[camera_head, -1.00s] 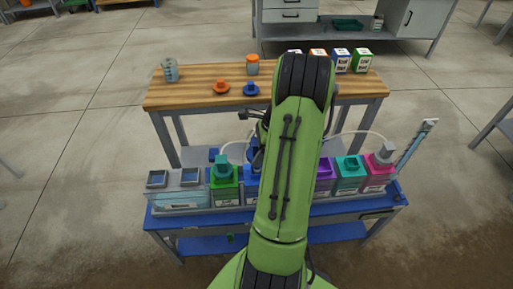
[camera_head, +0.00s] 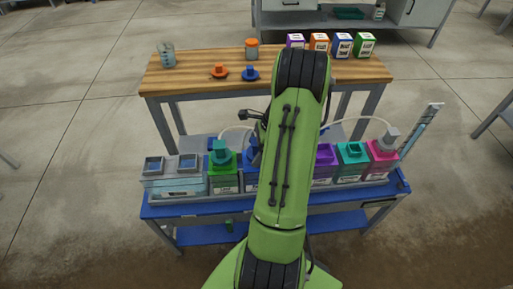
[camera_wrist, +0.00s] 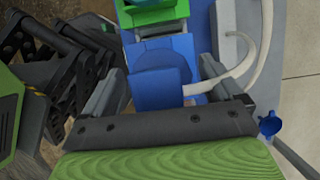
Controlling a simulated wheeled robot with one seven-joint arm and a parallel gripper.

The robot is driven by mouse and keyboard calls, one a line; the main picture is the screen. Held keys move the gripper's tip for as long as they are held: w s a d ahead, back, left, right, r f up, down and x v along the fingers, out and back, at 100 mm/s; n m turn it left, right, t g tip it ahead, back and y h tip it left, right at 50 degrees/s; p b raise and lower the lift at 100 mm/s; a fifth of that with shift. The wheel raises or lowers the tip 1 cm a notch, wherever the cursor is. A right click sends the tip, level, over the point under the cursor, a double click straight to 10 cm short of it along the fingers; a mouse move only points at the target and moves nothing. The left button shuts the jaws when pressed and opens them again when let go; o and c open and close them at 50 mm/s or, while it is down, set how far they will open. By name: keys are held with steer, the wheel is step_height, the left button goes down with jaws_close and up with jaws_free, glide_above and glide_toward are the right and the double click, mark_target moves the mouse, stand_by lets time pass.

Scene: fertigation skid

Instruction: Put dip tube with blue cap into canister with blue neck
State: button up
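In the wrist view my gripper (camera_wrist: 162,66) has its two grey fingers spread wide. A blue block-shaped cap (camera_wrist: 158,90) lies between them, with a gap beside the right finger. A white tube (camera_wrist: 243,62) bends away to the right from beside the cap. The canister with the blue neck (camera_wrist: 170,47) is just beyond the cap, and the two overlap in the picture. I cannot tell whether the cap is fully seated. In the head view my arm hides the gripper and most of this blue canister (camera_head: 250,178).
A green canister (camera_head: 223,184) with a teal cap stands left of the blue one. Purple (camera_head: 324,158), teal (camera_head: 351,159) and pink (camera_head: 382,158) canisters stand to the right. A wooden table (camera_head: 200,88) behind holds jars, plugs and boxes.

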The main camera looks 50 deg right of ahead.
steer(key=shift+o, duration=0.4)
steer(key=p+v, duration=0.6)
steer(key=v, duration=0.9)
steer(key=shift+d+r+p, duration=0.2)
steer(key=shift+r+p, duration=0.15)
steer(key=shift+p, duration=0.05)
steer(key=shift+s, duration=0.1)
